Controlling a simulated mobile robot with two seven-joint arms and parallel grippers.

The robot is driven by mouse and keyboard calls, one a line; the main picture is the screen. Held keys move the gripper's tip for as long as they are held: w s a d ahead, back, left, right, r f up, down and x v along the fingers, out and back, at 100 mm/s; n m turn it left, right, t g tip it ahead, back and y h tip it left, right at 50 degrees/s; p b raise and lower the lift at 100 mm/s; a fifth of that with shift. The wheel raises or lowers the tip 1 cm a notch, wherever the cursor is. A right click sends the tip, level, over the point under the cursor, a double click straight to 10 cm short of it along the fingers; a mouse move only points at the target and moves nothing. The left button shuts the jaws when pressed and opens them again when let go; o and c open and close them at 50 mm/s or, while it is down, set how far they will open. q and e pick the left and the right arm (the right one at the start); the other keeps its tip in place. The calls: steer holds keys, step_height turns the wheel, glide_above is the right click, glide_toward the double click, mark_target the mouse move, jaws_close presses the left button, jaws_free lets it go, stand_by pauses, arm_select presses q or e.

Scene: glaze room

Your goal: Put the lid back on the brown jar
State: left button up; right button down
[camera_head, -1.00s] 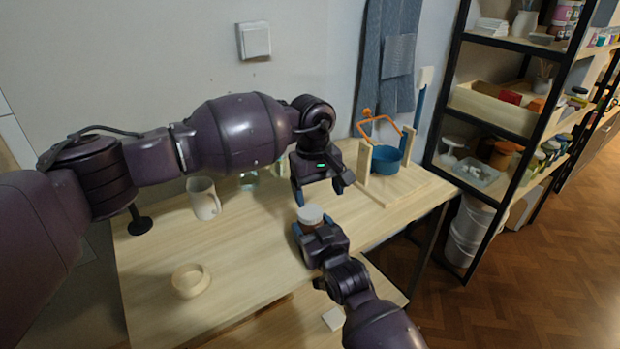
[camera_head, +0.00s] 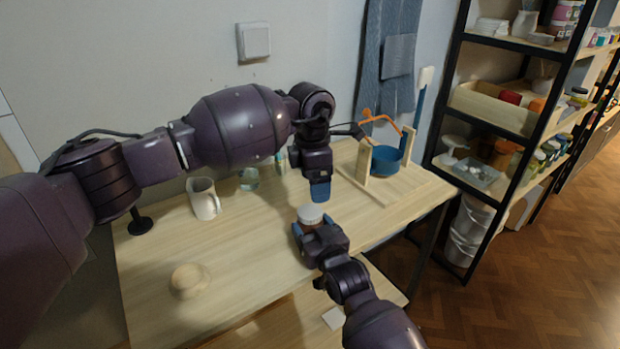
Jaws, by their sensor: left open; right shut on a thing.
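The brown jar (camera_head: 311,226) stands at the middle of the wooden table, mostly hidden by my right gripper. A white lid (camera_head: 311,212) sits on top of it; how firmly it is seated cannot be told. My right gripper (camera_head: 314,229) is shut on the jar, its blue-tipped fingers on either side. My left gripper (camera_head: 319,190) is open and points down just above and slightly right of the lid, with a small gap between them. Its fingers overlap in this view.
A white mug (camera_head: 204,198), a glass vessel (camera_head: 249,179) and a small bottle (camera_head: 280,163) stand behind. A pale round wooden piece (camera_head: 188,279) lies front left. The table's centre left is clear.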

mark_target(310, 211)
arm_select(q)
steer(key=n, duration=0.7)
steer(key=shift+w+a+r, duration=0.1)
steer(key=shift+a+r, duration=0.05)
steer(key=shift+a, duration=0.15)
steer(key=n, duration=0.6)
steer(key=shift+a+y, duration=0.2)
steer(key=shift+y, duration=0.1)
steer(key=shift+f, duration=4)
steer(key=shift+c, duration=0.3)
steer(key=c, duration=0.9)
steer(key=m, duration=0.8)
steer(key=o, duration=1)
